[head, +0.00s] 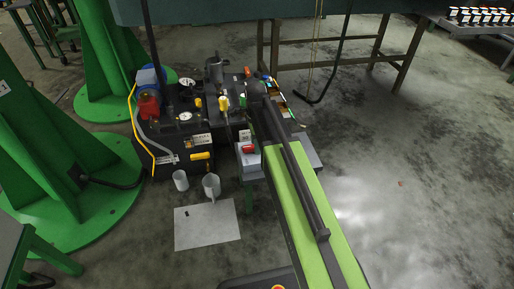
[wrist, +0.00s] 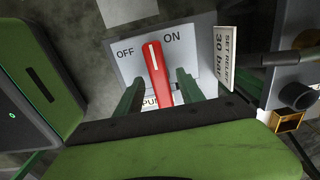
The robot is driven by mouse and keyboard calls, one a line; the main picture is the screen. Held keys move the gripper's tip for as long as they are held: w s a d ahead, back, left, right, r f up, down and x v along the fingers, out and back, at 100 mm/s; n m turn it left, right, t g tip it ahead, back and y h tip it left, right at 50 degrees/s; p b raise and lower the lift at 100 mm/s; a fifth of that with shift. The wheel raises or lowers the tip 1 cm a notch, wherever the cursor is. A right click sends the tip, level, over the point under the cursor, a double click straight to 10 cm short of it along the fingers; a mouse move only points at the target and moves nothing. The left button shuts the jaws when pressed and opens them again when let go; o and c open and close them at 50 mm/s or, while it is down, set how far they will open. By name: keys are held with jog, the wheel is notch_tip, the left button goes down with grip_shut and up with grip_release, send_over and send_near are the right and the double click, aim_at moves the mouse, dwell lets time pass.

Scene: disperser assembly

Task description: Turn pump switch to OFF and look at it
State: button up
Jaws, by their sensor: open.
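The pump switch is a red lever (wrist: 156,75) with a white line, on a pale panel (wrist: 195,50) marked OFF on the left and ON on the right. Its tip points between the two words, and I cannot tell which setting it is in. My gripper (wrist: 160,77) is open, with one green finger on each side of the lever. Whether either finger touches the lever is unclear. The lower part of the panel is partly hidden by the gripper. In the head view a small red switch (head: 249,149) shows beside my arm.
A "SET RELIEF 30 bar" sign (wrist: 225,57) and a dark fitting (wrist: 298,95) stand close on the right. Right floor is open.

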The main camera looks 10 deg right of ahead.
grip_shut()
